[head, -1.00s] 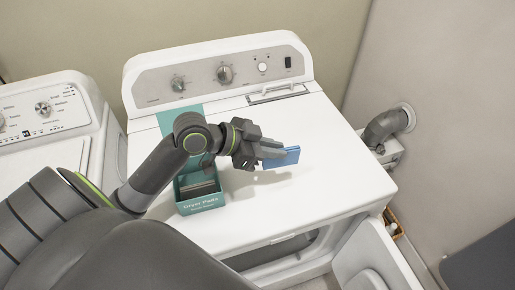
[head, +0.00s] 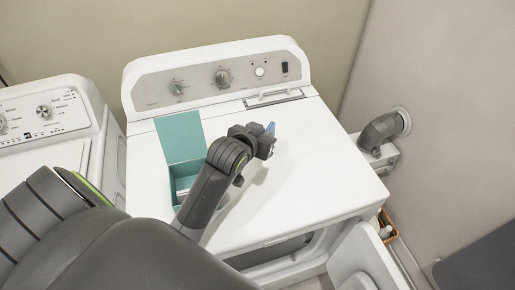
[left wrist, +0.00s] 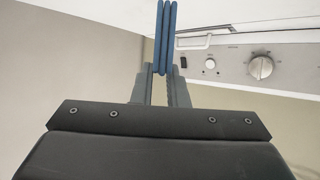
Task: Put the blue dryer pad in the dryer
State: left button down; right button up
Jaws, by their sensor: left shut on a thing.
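The blue dryer pad (head: 271,128) is held in my left gripper (head: 268,138), above the top of the white dryer (head: 310,165). Most of it is hidden behind the gripper in the head view. In the left wrist view the pad (left wrist: 165,35) shows edge-on as blue strips, pinched between the two fingers (left wrist: 160,88). The dryer's front opening (head: 275,252) is partly visible below the top's front edge, and its door (head: 365,260) stands open at the lower right. My right gripper is not in view.
An open teal box (head: 180,138) stands on the dryer top, partly behind my arm. A white washer (head: 50,125) is at the left. A grey vent pipe (head: 383,130) and a basket (head: 386,228) are at the right. The right part of the dryer top is clear.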

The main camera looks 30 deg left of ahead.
pick_arm(q)
jog(key=shift+f, duration=3.2)
jog(key=shift+f, duration=0.15)
jog(key=c, duration=1.4)
grip_release()
jog(key=shift+c, duration=0.2)
